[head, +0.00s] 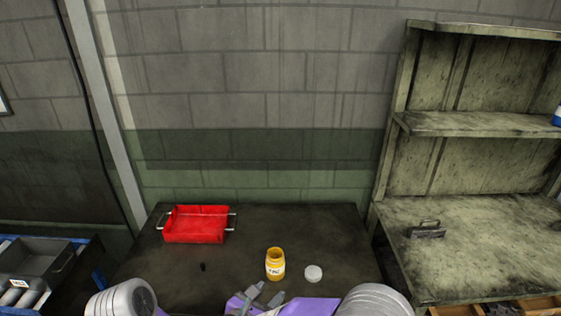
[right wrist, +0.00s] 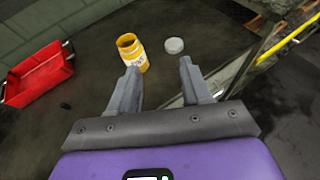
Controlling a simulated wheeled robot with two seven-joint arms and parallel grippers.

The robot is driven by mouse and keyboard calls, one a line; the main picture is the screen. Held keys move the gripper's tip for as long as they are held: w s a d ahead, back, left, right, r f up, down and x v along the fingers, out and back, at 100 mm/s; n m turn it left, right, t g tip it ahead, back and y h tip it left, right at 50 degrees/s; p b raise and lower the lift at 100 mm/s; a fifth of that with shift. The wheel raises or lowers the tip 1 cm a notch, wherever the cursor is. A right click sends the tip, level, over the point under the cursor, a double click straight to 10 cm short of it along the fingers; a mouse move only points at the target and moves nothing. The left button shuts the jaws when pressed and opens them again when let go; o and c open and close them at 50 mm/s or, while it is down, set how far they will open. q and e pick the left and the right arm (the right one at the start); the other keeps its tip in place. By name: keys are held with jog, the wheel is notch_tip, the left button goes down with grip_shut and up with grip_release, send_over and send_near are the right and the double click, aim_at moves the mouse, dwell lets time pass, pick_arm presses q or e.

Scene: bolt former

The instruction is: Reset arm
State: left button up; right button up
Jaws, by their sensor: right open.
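My right gripper (head: 268,291) is at the front edge of the dark table in the head view. In the right wrist view its two fingers (right wrist: 159,68) are spread apart with nothing between them. An open yellow jar (head: 275,263) with a white label stands upright on the table, just beyond the fingertips; it also shows in the right wrist view (right wrist: 132,53). A round white lid (head: 314,273) lies flat to the right of the jar, also in the right wrist view (right wrist: 174,45). Part of my left arm shows at the bottom left, but its gripper is out of sight.
A red tray (head: 195,226) with metal handles stands at the table's back left. A small dark piece (head: 203,267) lies in front of it. A worn shelf bench (head: 480,235) adjoins on the right. Grey bins (head: 38,258) are at the far left. The table's back right is clear.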

jog(key=s+d+f+m+g, duration=0.15)
jog(key=d+f+g, duration=0.35)
jog(key=f, duration=0.6)
jog(key=s+d+f+m+g+y, duration=0.2)
jog(key=s+f+m+g+y, duration=0.8)
jog(key=s+f+m, duration=0.9)
jog(key=w+d+f+m+t, duration=0.3)
jog(key=d+m, duration=0.3)
jog(key=m, duration=0.6)
jog(key=shift+w+f+m+t, duration=0.15)
jog(key=shift+w+m+t, duration=0.25)
jog(key=shift+w, duration=0.15)
